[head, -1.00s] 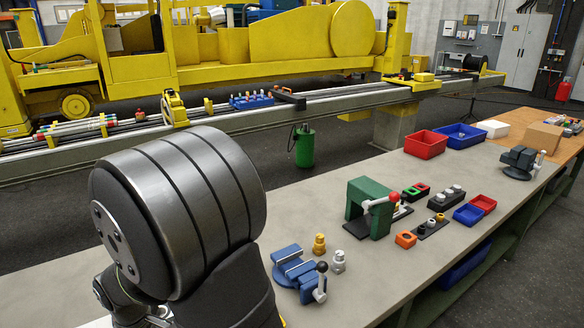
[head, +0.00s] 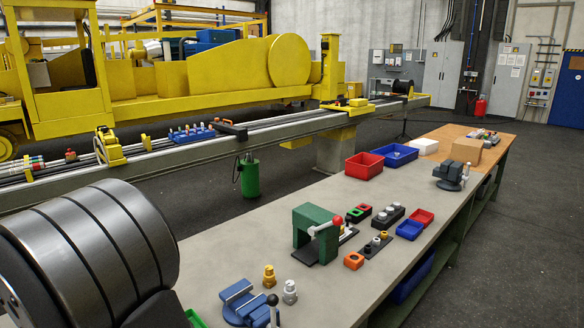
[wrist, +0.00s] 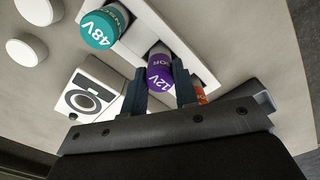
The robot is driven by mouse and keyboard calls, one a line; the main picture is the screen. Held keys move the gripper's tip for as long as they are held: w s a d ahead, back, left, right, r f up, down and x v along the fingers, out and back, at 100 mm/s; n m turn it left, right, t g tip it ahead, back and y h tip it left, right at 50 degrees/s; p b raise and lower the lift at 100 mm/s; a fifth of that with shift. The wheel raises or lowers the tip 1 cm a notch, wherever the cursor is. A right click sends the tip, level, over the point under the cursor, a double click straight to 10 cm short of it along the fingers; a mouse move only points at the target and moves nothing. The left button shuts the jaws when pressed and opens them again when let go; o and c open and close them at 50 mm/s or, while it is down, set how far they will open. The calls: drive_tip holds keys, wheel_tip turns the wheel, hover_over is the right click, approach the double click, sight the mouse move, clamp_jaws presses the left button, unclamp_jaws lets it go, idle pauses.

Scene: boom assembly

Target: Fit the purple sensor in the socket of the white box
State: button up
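The purple sensor (wrist: 160,73), marked 12V, stands in a slot of a white holder (wrist: 124,46) in the wrist view. My gripper (wrist: 160,80) has one dark finger on each side of the sensor's near end. The fingers are very close to its sides, and I cannot tell whether they press on it. The white box (wrist: 92,80) is left of my left finger, with a dark-ringed round socket (wrist: 83,101) in its face. The head view shows only my dark arm, not the gripper, sensor or white box.
A teal 48V cylinder (wrist: 97,30) stands beside the sensor in the holder. An orange part (wrist: 198,92) shows behind my right finger. White round pieces (wrist: 27,50) lie at the left. A blue vise (head: 243,303) and green press (head: 305,230) stand on the bench.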

drive_tip(key=shift+r, duration=3.25)
drive_tip(key=w+a+r, duration=0.3)
drive_tip(key=w+a, duration=0.4)
drive_tip(key=w, duration=0.5)
drive_tip(key=shift+w+f, duration=0.2)
drive_tip(key=shift+f, duration=0.9)
drive_tip(key=shift+w+f, duration=0.15)
drive_tip(key=shift+f, duration=0.9)
drive_tip(key=shift+f, duration=1)
drive_tip(key=shift+f, duration=1.1)
